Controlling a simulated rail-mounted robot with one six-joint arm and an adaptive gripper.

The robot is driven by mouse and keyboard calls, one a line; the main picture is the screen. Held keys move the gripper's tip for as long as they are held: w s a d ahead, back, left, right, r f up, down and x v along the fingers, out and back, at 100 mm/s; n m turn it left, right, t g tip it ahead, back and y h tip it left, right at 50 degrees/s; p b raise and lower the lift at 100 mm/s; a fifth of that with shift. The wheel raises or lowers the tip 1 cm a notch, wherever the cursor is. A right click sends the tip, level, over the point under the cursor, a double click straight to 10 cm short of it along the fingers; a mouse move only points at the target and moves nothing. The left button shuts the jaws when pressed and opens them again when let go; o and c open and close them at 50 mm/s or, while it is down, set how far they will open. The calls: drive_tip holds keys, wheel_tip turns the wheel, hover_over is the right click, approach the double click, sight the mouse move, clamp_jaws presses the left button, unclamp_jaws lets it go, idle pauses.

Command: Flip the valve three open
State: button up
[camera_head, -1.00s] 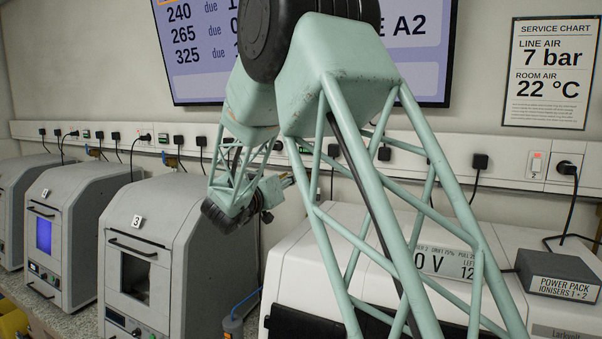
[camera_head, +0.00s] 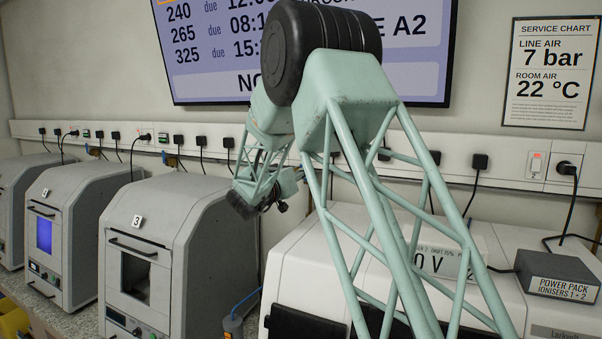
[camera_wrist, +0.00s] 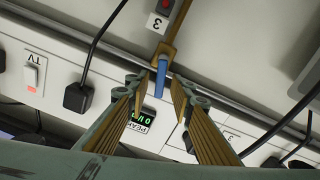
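In the wrist view, which is upside down, a brass valve body (camera_wrist: 164,52) sits on the wall rail beside a label reading 3. My gripper (camera_wrist: 161,92) is open, with one finger on each side of the blue lever. Whether a finger touches the lever cannot be told. In the head view my arm hides the valve and most of the gripper.
A green-digit display (camera_wrist: 139,122) shows between the fingers. Black plugs with cables (camera_wrist: 78,96) stick out along the rail. Oven 3 (camera_head: 180,250) stands below the rail, with a white machine (camera_head: 300,270) to its right.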

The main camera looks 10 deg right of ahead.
clamp_jaws()
drive_tip(key=shift+s+f+m+b, duration=0.1)
drive_tip(key=shift+m+b, duration=0.2)
drive_tip(key=shift+b, duration=0.05)
drive_tip(key=shift+s+d+m+b, duration=0.15)
drive_tip(key=shift+d+m+b, duration=0.1)
drive_tip(key=shift+m+b, duration=0.45)
drive_tip(key=shift+s+d+m+b, duration=0.1)
drive_tip(key=shift+d+m+b, duration=0.1)
drive_tip(key=shift+m+b, duration=0.5)
unclamp_jaws()
